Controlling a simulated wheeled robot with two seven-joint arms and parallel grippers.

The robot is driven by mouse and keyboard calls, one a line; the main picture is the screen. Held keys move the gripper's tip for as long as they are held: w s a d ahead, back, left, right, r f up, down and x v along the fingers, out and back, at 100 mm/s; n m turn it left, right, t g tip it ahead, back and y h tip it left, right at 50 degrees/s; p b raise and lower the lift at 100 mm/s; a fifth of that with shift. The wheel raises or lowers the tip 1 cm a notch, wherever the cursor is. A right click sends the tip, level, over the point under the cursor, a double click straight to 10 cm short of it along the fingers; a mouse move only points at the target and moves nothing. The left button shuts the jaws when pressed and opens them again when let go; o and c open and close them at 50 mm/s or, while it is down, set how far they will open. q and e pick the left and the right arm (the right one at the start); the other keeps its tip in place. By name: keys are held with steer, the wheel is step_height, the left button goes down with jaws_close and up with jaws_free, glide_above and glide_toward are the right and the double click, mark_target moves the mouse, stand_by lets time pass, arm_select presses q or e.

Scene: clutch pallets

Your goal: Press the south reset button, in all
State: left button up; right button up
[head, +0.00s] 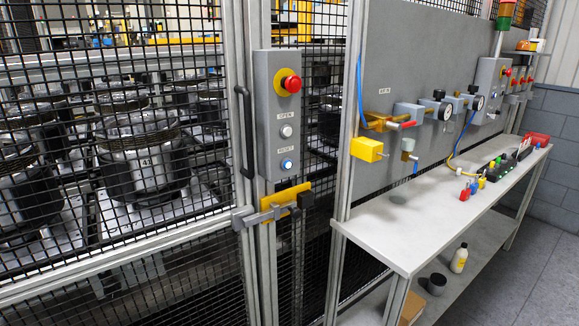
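A grey control box (276,120) is mounted on the post beside the mesh gate. It carries a red emergency-stop button (291,84) on a yellow collar at the top, a whitish button (287,131) labelled OPEN in the middle, and a blue lit button (287,164) labelled RESET at the bottom. No marking that reads south is visible. A second grey control box (489,92) with a red button stands farther back on the right; its lower buttons are too small to read. Neither of my grippers is in view.
A black gate handle (246,132) and a yellow latch (290,195) flank the near box. Behind the mesh (60,190) stand clutch pallets. A grey bench (400,225) with small coloured parts juts out at right, below a panel of valves and gauges. Open floor (490,270) lies lower right.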

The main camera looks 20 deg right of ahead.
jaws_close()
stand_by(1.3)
